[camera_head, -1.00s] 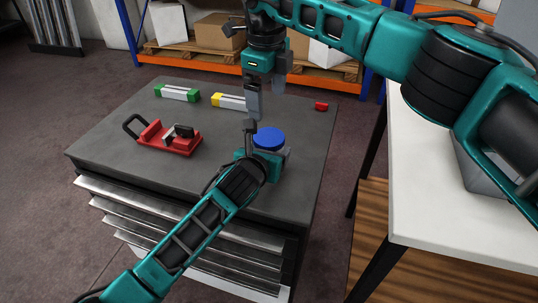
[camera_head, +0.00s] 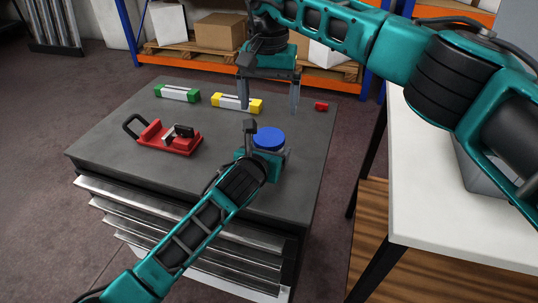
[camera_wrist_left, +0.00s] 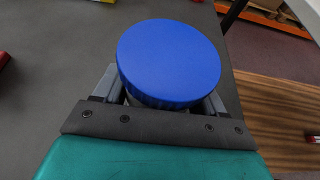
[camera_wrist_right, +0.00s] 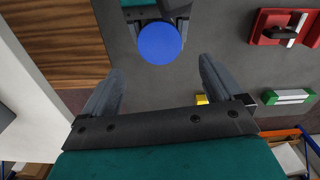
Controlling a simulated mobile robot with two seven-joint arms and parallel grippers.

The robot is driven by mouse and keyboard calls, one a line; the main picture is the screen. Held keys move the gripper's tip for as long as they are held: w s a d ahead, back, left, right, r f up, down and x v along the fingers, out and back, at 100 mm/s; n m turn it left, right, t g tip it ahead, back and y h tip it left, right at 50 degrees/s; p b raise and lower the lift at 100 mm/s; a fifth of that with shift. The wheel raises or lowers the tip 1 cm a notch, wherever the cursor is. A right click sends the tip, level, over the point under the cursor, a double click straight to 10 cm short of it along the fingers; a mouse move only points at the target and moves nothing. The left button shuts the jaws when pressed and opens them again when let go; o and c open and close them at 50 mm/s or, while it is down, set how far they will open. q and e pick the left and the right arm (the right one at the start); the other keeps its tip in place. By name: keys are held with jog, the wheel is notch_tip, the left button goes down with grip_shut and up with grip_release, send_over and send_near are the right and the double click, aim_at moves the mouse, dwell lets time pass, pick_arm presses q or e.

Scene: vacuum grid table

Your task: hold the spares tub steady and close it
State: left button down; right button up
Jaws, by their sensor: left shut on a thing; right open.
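The spares tub, with its round blue lid (camera_head: 269,139), stands on the grey cabinet top near the front right. Its body is mostly hidden by my left gripper (camera_head: 265,158). In the left wrist view the blue lid (camera_wrist_left: 169,62) sits on top and my left gripper (camera_wrist_left: 165,105) is shut on the tub body beneath it. My right gripper (camera_head: 269,108) is open and empty, pointing down above and behind the tub. In the right wrist view the lid (camera_wrist_right: 160,43) lies beyond the open fingers, apart from them.
A red vise-like tool (camera_head: 170,137) lies at the left of the cabinet top (camera_head: 110,135). A green-and-white block (camera_head: 177,93), a yellow-and-white block (camera_head: 237,103) and a small red block (camera_head: 321,106) lie along the back. A white table (camera_head: 440,190) stands at the right.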

aim_at(269, 136)
jog(key=n, duration=0.3)
jog(key=shift+s, duration=0.1)
jog(key=shift+f, duration=4.05)
jog(key=c, duration=1.1)
jog(key=m, duration=0.9)
jog(key=shift+m, duration=0.3)
